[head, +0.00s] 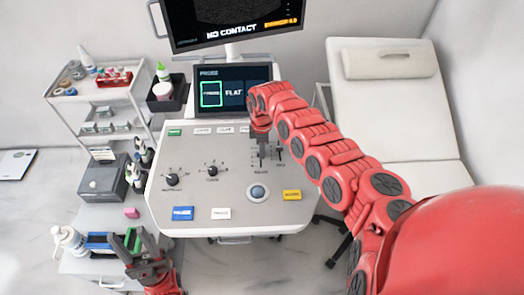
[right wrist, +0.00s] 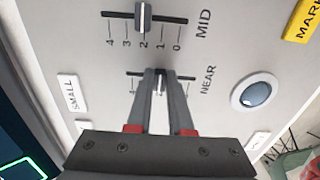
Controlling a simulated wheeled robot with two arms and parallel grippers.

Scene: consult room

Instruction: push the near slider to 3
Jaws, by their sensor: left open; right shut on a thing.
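The near slider (right wrist: 161,72) is on the grey control panel (head: 215,195), beside the printed word NEAR. My right gripper (right wrist: 162,76) is shut on its knob from above; it also shows in the head view (head: 260,138). The fingers cover much of its scale, so the exact reading is hard to tell; the knob appears near 2. The mid slider (right wrist: 143,15) runs parallel and stands at about 2. My left gripper (head: 142,248) is open and empty at the lower left, in front of the panel and apart from it.
A trackball (head: 258,193), a yellow button (head: 292,195), a blue button (head: 183,213) and two knobs share the panel. A touch screen (head: 233,92) stands behind it. A cart (head: 100,235) with bottles is at left, an exam chair (head: 395,120) at right.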

